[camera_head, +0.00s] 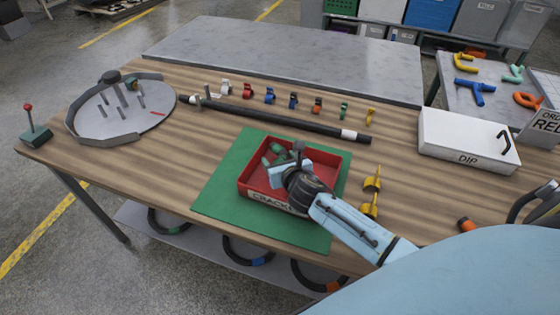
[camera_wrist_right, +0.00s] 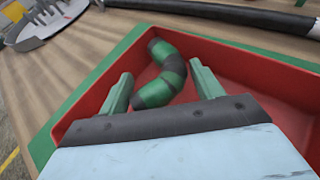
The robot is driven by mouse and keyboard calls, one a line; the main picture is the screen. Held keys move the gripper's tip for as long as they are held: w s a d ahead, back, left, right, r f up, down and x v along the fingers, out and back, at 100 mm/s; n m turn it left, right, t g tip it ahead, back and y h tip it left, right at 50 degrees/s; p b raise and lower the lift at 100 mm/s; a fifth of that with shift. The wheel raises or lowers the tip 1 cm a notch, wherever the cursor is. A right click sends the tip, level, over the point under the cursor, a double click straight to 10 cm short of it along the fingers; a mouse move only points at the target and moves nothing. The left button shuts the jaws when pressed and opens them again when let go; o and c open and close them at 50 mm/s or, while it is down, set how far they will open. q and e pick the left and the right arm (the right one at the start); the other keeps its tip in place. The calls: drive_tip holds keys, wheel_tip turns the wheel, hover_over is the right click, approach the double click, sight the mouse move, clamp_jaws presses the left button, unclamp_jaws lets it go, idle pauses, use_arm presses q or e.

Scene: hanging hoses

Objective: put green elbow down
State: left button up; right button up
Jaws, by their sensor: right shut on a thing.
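The green elbow (camera_wrist_right: 163,77), a bent dark pipe piece with green bands, shows in the right wrist view between my right gripper's fingers (camera_wrist_right: 162,90). My right gripper (camera_head: 273,155) is shut on it, over the inside of the red tray (camera_head: 322,185) labelled "CRACKED". The tray's red floor and walls surround the elbow in the wrist view; I cannot tell whether the elbow touches the floor. In the head view the gripper and wrist partly hide the tray and the elbow. My left gripper is not in view.
The tray stands on a green mat (camera_head: 219,191) on the wooden table. Behind it lie a long black hose (camera_head: 270,120) and a row of small coloured clips. Yellow parts (camera_head: 372,184) stand right of the mat. A white "DIP" box (camera_head: 465,158) and a round fixture (camera_head: 115,112) stand farther out.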

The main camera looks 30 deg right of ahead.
drive_tip(key=shift+f+b, duration=0.3)
drive_tip(key=shift+f, duration=0.2)
drive_tip(key=o, duration=1)
drive_tip(key=shift+r, duration=0.1)
drive_tip(key=shift+r, duration=0.25)
drive_tip(key=p+v, duration=0.1)
drive_tip(key=v, duration=0.5)
drive_tip(key=p+v, duration=0.1)
drive_tip(key=v, duration=0.5)
drive_tip(key=shift+r+p, duration=0.25)
drive_tip(key=shift+p, duration=0.15)
